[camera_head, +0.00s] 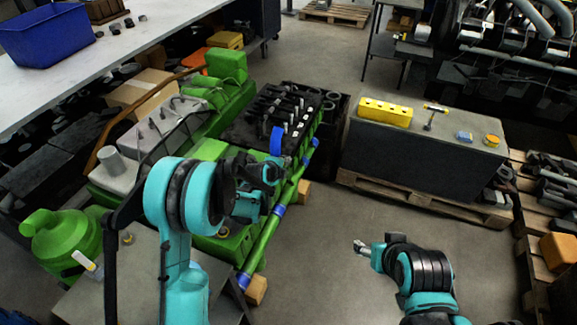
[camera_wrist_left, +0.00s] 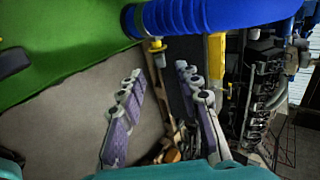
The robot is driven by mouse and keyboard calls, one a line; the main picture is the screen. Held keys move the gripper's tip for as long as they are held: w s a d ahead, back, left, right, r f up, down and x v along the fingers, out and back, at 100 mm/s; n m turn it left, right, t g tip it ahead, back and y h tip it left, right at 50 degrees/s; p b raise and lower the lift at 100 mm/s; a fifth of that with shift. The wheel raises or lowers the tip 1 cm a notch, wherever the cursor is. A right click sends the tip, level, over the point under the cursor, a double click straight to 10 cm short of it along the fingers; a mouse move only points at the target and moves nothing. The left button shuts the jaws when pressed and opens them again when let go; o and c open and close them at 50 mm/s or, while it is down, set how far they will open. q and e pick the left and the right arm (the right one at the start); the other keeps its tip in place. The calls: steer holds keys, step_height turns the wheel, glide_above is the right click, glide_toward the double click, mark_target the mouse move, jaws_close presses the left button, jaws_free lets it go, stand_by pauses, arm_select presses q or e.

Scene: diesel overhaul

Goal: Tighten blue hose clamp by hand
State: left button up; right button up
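A blue hose (camera_head: 277,141) stands up at the side of the green engine, just beyond my left gripper (camera_head: 268,172). In the left wrist view a thick ribbed blue hose (camera_wrist_left: 215,14) crosses the top. A small yellow clamp screw (camera_wrist_left: 157,46) with a pale collar hangs from its left end, beside the green body. My left gripper (camera_wrist_left: 160,74) is open and empty. Its two purple-grey fingers lie either side of and just below the screw, with no clear contact. My right gripper (camera_head: 363,247) hangs above the floor, away from the engine; its finger opening is too small to judge.
A green pipe (camera_head: 262,240) with blue bands runs along the engine's near side. A grey block (camera_head: 420,150) on a pallet stands to the right, with a yellow box (camera_head: 385,112) on top. A workbench with a blue bin (camera_head: 45,35) is at upper left. Floor between is clear.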

mark_target(288, 165)
arm_select(q)
steer(key=b+x, duration=0.1)
steer(key=x, duration=0.4)
steer(key=shift+w+f, duration=0.1)
steer(key=shift+w, duration=0.05)
steer(key=shift+c, duration=0.3)
jaws_close()
